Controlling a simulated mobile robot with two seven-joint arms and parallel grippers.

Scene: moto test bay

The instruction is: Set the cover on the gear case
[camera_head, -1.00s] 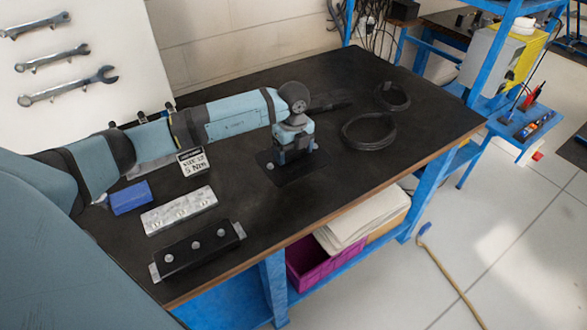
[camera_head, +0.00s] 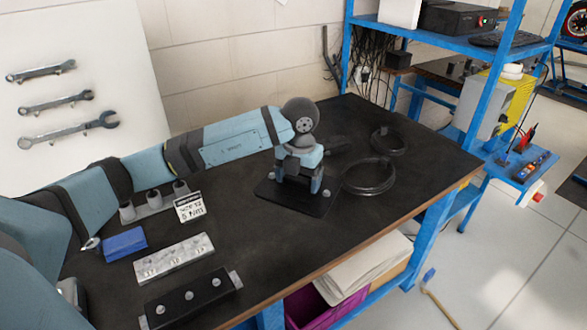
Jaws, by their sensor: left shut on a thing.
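A flat black plate (camera_head: 291,198), which I take to be the cover, is under my left gripper (camera_head: 298,186). The gripper points down and is shut on the middle of the plate, hiding part of it. Two small light knobs show near the plate's edges. The plate is roughly level and appears to be a little above the table. No gear case can be told for sure. A black block (camera_head: 167,311) with three round studs and grey end tabs lies at the front left, apart from the plate. My right gripper is not in view.
On the black bench (camera_head: 255,255) are a silver block (camera_head: 174,259), a blue box (camera_head: 124,243), a small sign (camera_head: 190,207) and a grey holder with upright sockets (camera_head: 155,205). Cable coils (camera_head: 369,177) lie right of the plate. The bench between the plate and its front edge is clear.

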